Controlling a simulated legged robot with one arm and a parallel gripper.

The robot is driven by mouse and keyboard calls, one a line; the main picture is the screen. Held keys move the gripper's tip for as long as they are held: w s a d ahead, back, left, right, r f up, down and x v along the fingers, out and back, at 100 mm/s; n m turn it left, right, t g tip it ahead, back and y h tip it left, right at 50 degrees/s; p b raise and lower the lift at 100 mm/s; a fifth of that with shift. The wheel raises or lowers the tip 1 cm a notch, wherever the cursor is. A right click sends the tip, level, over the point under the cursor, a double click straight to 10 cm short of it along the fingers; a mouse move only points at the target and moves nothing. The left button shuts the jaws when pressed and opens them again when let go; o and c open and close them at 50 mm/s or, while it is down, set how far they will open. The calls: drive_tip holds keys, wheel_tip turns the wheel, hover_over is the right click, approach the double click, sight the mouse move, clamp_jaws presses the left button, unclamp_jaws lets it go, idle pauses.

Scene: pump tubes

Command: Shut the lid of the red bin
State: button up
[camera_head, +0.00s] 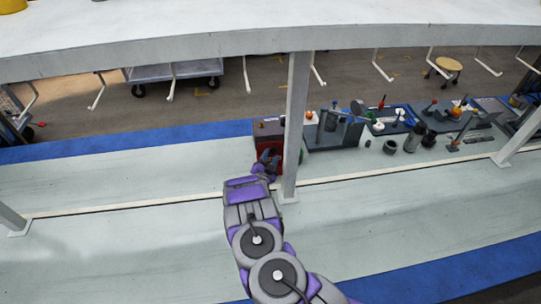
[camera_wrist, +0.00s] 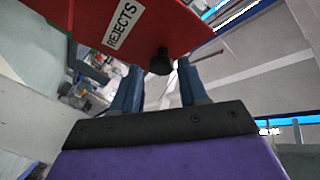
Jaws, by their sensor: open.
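The red bin (camera_head: 259,136) stands on the pale bench in the head view, just left of a grey post. In the wrist view a red panel of the bin (camera_wrist: 92,18) fills the top, with a white REJECTS label (camera_wrist: 123,26) and a black knob (camera_wrist: 161,62). I cannot tell for sure whether this panel is the lid or how far the lid stands open. My gripper (camera_head: 268,160) is in front of the bin and partly hides it. In the wrist view my gripper (camera_wrist: 157,78) is open, its fingers either side of the knob's line, with no clear grasp.
The grey post (camera_head: 296,120) rises close to the right of my gripper. Tool trays (camera_head: 335,132) and dark cylinders (camera_head: 412,135) stand farther right. A white shelf (camera_head: 200,30) spans above. The bench left of the bin (camera_head: 130,170) is clear.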

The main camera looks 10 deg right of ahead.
drive_tip(key=shift+x, duration=1.15)
drive_tip(key=shift+r, duration=0.1)
drive_tip(key=shift+a, duration=0.15)
clamp_jaws()
drive_tip(key=shift+d, duration=0.2)
